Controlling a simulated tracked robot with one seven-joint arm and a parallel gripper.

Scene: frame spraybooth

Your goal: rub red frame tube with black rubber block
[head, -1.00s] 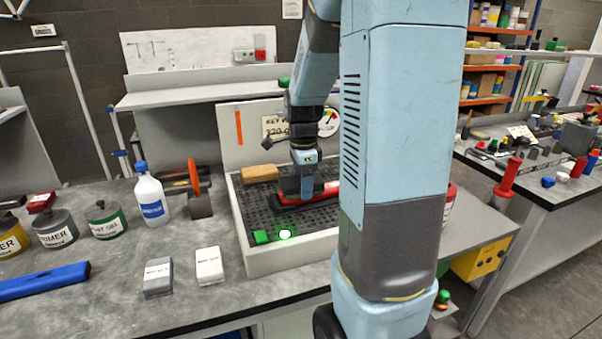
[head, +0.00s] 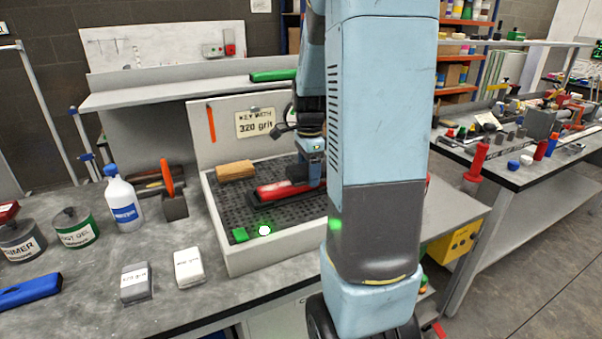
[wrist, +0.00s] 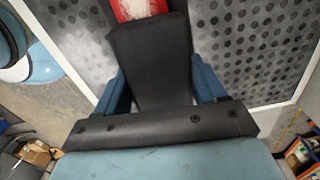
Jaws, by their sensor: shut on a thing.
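The red frame tube (head: 283,189) lies on a dark support in the perforated booth tray, in the head view. Its near part also shows at the top of the wrist view (wrist: 138,9), with a pale, scuffed patch on it. My gripper (head: 312,172) is over the right part of the tube. In the wrist view my blue fingers (wrist: 158,85) are shut on the black rubber block (wrist: 150,60). The block's far end meets the tube in the picture; I cannot tell whether it touches. My arm hides the tube's right end.
The tray (head: 262,258) has raised walls. Two labelled pads (head: 188,267), a white bottle (head: 123,203) and labelled tins (head: 75,228) stand on the bench to the left. A panel rises behind.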

